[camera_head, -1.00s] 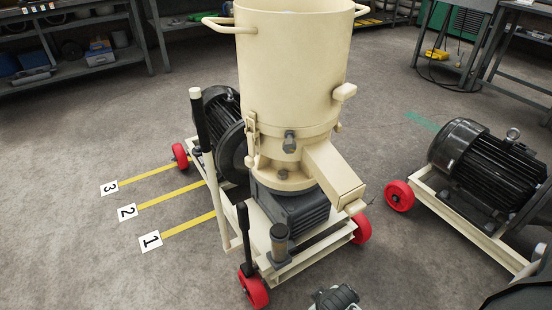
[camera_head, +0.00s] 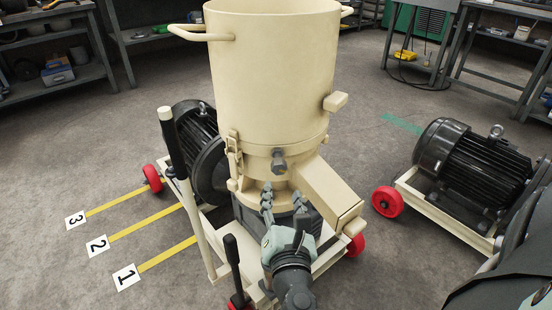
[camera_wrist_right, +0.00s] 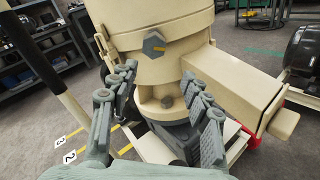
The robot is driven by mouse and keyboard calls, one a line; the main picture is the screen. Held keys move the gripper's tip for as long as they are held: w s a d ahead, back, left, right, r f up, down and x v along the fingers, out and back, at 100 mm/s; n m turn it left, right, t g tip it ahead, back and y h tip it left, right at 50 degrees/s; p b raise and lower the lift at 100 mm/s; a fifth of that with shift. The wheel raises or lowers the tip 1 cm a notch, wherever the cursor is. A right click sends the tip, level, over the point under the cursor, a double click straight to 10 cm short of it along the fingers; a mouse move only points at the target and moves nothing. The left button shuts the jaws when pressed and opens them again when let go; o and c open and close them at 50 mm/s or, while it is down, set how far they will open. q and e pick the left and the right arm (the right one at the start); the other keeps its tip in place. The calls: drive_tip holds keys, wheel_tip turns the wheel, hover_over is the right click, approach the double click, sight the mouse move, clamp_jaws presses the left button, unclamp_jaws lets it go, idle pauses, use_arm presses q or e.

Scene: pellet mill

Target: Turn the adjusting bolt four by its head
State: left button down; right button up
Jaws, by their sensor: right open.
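A grey hexagonal bolt head (camera_head: 279,160) sticks out of the front of the cream pellet mill (camera_head: 270,80), just above the chute. In the right wrist view the bolt head (camera_wrist_right: 154,45) faces me and carries a yellow mark. No number shows on it. My right gripper (camera_head: 283,198) is open and empty, just below the bolt head and apart from it. In the right wrist view its fingers (camera_wrist_right: 160,80) spread to either side, with the bolt head beyond and above the fingertips. My left gripper is not in view.
The slanted cream chute (camera_head: 332,194) stands close to the right of my gripper. A latch (camera_head: 233,160) and a tall post (camera_head: 185,175) are on the left. A black motor (camera_head: 470,160) stands on a wheeled frame at the right. Floor beside the mill is open.

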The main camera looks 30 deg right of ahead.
sight(279, 171)
drive_tip(key=shift+w+r+n+t, duration=0.15)
drive_tip(key=shift+w+r+n, duration=0.1)
drive_tip(key=shift+r, duration=0.25)
drive_tip(key=shift+w+r+n+t, duration=0.15)
drive_tip(key=shift+w+r+n, duration=0.1)
drive_tip(key=shift+r, duration=0.2)
drive_tip(key=x, duration=0.6)
drive_tip(key=shift+w+d+p, duration=0.1)
drive_tip(key=shift+d+p, duration=0.1)
drive_tip(key=shift+p, duration=0.2)
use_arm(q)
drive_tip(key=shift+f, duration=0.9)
use_arm(e)
drive_tip(key=shift+w+d+f, duration=0.1)
drive_tip(key=shift+w, duration=0.05)
drive_tip(key=shift+c, duration=0.3)
clamp_jaws()
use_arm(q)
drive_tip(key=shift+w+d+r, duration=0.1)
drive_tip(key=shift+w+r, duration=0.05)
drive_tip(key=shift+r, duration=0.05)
